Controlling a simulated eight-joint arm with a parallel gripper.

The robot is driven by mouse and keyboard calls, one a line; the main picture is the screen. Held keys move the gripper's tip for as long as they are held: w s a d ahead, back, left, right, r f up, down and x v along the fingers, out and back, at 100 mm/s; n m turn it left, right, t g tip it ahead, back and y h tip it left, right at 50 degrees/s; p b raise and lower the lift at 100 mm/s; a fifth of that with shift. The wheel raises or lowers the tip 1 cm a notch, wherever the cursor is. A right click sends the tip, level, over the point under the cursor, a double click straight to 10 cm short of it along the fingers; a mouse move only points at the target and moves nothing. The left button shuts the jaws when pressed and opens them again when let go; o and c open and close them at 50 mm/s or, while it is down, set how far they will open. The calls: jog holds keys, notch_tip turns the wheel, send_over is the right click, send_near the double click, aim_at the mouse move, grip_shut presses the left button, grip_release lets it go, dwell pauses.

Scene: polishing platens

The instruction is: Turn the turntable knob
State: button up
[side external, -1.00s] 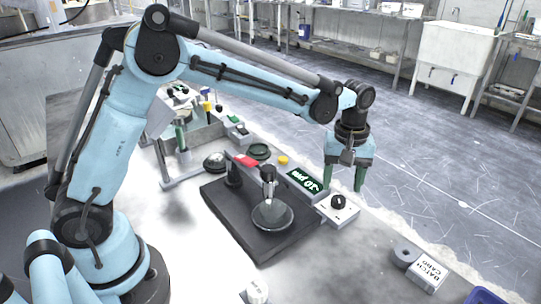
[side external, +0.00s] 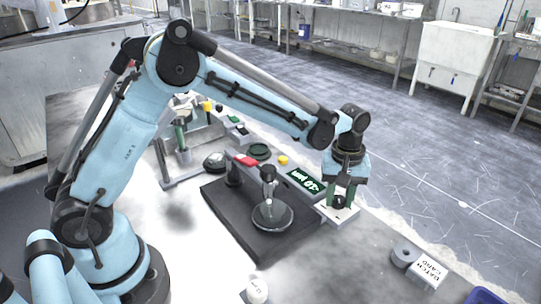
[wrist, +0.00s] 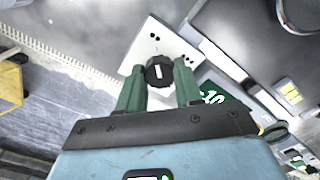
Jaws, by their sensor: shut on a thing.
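The black turntable knob (side external: 338,202) sits on top of a small white control box (side external: 343,216) in the side view. In the wrist view the knob (wrist: 159,73) is round, with a white pointer line, and stands between my green fingers. My gripper (side external: 339,197) points straight down over the box. It is shut on the knob, one finger on each side. The turntable's dark round disc (side external: 272,217) lies on a black base (side external: 222,201) left of the box.
A sign reading "10 µm" (side external: 304,181) lies behind the box. A yellow button (side external: 283,160) and a dark green disc (side external: 259,151) are farther back. A grey ring (side external: 404,253) and a batch card (side external: 430,269) lie front right.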

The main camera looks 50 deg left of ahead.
jog(key=shift+c, duration=0.8)
jog(key=shift+m, duration=0.3)
jog(key=m, duration=0.3)
jog(key=shift+m, duration=0.4)
jog(key=m, duration=0.4)
jog(key=shift+m, duration=0.3)
jog(key=m, duration=0.8)
jog(key=shift+m, duration=0.3)
